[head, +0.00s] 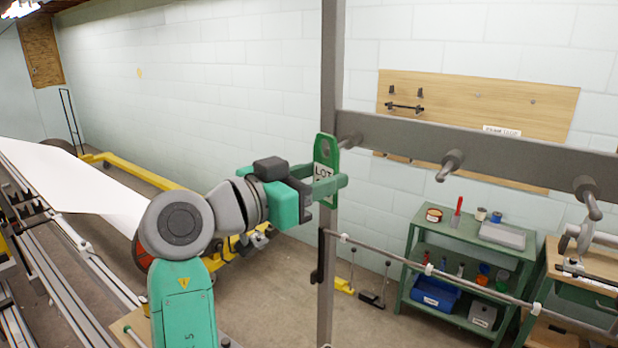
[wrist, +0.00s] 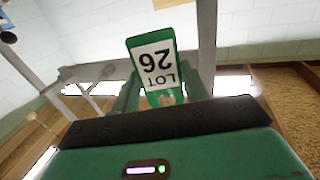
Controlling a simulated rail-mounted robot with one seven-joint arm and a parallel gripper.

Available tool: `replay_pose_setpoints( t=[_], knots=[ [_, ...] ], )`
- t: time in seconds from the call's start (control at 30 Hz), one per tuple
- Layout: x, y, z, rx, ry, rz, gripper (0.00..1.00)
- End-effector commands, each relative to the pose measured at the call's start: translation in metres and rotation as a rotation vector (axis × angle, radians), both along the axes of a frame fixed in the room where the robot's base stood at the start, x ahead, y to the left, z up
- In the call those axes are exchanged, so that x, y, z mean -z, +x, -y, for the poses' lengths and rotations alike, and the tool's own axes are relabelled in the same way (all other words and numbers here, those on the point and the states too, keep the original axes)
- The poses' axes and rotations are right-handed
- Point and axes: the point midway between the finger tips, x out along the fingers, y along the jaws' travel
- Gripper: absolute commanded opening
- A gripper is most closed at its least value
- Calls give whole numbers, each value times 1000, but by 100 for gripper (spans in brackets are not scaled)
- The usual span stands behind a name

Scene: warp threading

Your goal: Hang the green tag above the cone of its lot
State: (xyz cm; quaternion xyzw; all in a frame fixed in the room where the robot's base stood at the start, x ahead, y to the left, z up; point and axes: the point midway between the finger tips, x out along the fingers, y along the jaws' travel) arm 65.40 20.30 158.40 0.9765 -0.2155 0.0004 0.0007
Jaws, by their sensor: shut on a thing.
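The green tag (head: 325,148) is upright in my gripper (head: 330,184), with a hole near its top and a white label. In the wrist view the tag (wrist: 155,64) appears upside down and its label reads LOT 26. Whether the tag touches the left peg cannot be told. No cone is clearly visible in either view.
The grey post (head: 331,60) stands right behind the tag. A thin rod (head: 430,270) crosses below the bar. A green shelf cart (head: 425,240) with tools and bins stands behind, under a wooden wall board (head: 460,95). A white sheet (head: 70,180) lies at left.

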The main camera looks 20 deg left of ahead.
Motion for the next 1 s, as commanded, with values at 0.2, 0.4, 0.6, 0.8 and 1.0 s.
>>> replay_pose_setpoints(
  t=[0.2, 0.4, 0.6, 0.8, 1.0],
  knots=[
    [0, 16, 3, 0, 0, -1, 23],
    [2, 29, 5, 1, -1, -2, 23],
    [9, 40, 7, 1, -1, -2, 23],
    [14, 45, 8, 0, 0, 0, 23],
    [14, 45, 8, 0, 0, 0, 23]
  ],
)
